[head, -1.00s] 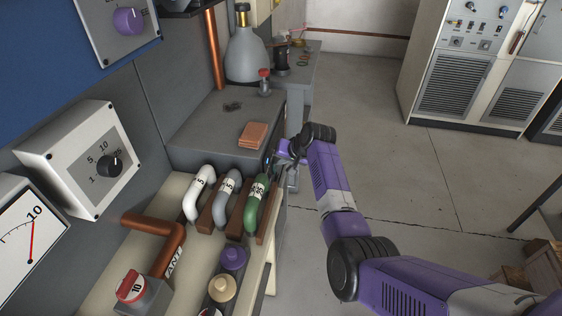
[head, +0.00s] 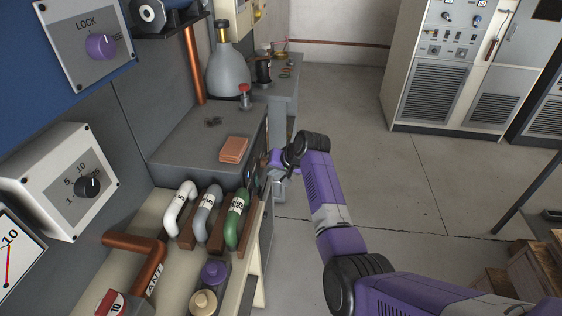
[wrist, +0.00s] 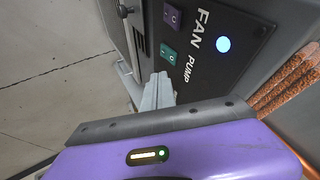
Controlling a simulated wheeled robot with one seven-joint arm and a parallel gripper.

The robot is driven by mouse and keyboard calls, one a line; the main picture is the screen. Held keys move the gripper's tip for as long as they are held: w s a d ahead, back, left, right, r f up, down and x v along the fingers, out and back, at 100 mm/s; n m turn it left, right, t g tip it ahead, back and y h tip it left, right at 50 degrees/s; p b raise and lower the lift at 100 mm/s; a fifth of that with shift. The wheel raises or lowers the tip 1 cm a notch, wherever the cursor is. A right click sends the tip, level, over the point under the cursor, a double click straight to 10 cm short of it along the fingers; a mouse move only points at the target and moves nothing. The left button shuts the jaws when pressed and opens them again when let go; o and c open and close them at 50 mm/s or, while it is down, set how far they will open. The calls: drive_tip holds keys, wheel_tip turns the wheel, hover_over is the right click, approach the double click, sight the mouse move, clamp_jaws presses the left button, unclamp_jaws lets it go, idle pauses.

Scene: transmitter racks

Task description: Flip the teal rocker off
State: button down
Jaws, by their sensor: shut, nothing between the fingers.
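The teal rocker (wrist: 169,52) is a small switch on a dark panel in the wrist view, between the FAN and PUMP lettering side. My gripper (wrist: 159,80) is shut and empty, its grey fingers pointing at the panel with their tips just below the teal rocker in the picture. I cannot tell whether they touch it. A purple rocker (wrist: 172,15) sits above it and a lit blue lamp (wrist: 223,44) to its right. In the head view my gripper (head: 277,160) is at the side of the grey cabinet, and the teal rocker is not clear there.
A grey cabinet top (head: 190,140) carries a copper-coloured stack (head: 234,149). White, grey and green curved handles (head: 236,220) stand in front of it. Open floor (head: 370,180) lies to the right.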

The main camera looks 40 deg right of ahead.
drive_tip(key=w+v, duration=0.1)
drive_tip(key=v, duration=0.6)
drive_tip(key=shift+s+a+r, duration=0.2)
drive_tip(key=shift+a+r, duration=0.15)
drive_tip(key=shift+r, duration=0.35)
drive_tip(key=shift+d, duration=0.1)
drive_tip(key=w+d+r+t+h, duration=0.1)
drive_tip(key=d+r+t+h, duration=0.3)
drive_tip(key=r, duration=0.3)
drive_tip(key=s+a+n+t+y, duration=0.1)
drive_tip(key=s+a+n, duration=0.2)
drive_tip(key=s+a, duration=0.7)
drive_tip(key=s+a+f+n+t+y, duration=0.1)
drive_tip(key=s+a+n, duration=0.2)
drive_tip(key=s+a, duration=0.7)
drive_tip(key=s+a+f+n+t+y, duration=0.1)
drive_tip(key=s+a, duration=0.8)
drive_tip(key=s, duration=1.8)
drive_tip(key=shift+a+f+n+y, duration=0.2)
drive_tip(key=shift+a+n+y, duration=0.25)
drive_tip(key=shift+n, duration=0.45)
